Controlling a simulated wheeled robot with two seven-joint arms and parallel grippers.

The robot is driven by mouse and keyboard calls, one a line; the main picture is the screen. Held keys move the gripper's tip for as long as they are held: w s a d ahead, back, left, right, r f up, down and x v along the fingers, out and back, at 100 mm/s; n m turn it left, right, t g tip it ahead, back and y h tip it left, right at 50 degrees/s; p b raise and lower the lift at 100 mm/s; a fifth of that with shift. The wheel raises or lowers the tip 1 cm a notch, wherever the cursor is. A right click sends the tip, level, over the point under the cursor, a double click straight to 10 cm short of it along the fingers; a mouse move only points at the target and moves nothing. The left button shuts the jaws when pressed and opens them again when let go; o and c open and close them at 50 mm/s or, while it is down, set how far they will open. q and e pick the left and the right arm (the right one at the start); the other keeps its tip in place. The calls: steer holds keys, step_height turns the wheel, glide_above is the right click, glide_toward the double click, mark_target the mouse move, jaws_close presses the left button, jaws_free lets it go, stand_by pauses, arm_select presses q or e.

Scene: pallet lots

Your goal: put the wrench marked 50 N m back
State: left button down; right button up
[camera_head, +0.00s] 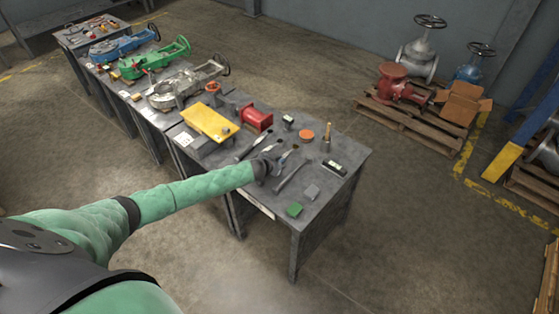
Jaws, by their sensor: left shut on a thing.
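My left gripper (274,160) is at the near long edge of the closest grey table, at the end of my green arm. It is shut on a small grey-blue tool (284,158), mostly hidden by the gripper. I cannot tell whether this is a wrench or read any marking on it. A long dark tool (250,149) lies on the table just left of the gripper. Another long dark tool (290,176) lies just right of it. No 50 N m marking is legible. My right gripper is not in view.
A pallet (410,119) with valves stands at the back right.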

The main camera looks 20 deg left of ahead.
arm_select(q)
steer(key=shift+a+f+b, duration=0.1)
steer(key=shift+f+b, duration=0.3)
steer(key=shift+f, duration=0.1)
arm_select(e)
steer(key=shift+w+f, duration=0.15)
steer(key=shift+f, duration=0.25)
